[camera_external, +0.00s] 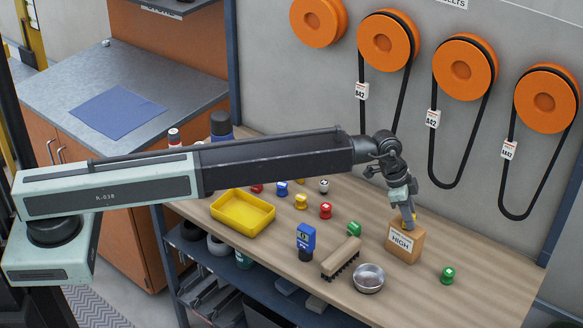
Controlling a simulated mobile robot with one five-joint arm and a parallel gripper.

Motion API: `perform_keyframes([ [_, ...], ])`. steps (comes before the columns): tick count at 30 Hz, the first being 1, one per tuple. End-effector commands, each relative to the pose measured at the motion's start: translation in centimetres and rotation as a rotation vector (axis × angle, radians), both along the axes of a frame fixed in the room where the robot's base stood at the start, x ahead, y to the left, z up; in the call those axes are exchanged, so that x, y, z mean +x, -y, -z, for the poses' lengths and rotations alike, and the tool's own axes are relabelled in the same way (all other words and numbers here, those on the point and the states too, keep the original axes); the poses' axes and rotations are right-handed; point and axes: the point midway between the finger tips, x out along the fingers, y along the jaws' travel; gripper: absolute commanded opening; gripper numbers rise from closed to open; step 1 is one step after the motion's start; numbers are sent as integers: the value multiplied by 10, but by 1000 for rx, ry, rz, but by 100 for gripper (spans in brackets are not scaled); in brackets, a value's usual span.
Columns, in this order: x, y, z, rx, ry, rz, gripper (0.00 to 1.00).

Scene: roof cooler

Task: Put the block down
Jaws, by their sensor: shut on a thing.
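My gripper (408,216) points down at the right part of the wooden bench (450,303). It is shut on a small yellow block (412,223), mostly hidden by the fingers. The block is at the top of a tan wooden box (405,242) labelled HIGH, which stands on the bench. I cannot tell whether the block touches the box top or hangs just above it.
A metal bowl (368,279), a brush (341,260), a blue device (306,240), a yellow tray (243,212) and several small coloured blocks lie to the left. Orange pulleys (461,70) with belts hang behind.

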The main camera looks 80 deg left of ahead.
Motion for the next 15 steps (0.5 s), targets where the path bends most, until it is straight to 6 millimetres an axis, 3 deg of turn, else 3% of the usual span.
perform_keyframes([
  [7,0,0,3,0,0,0,0],
  [8,0,0,1,0,0,0,35],
  [9,0,0,1,0,0,0,46],
  [15,0,0,1,0,0,0,48],
])
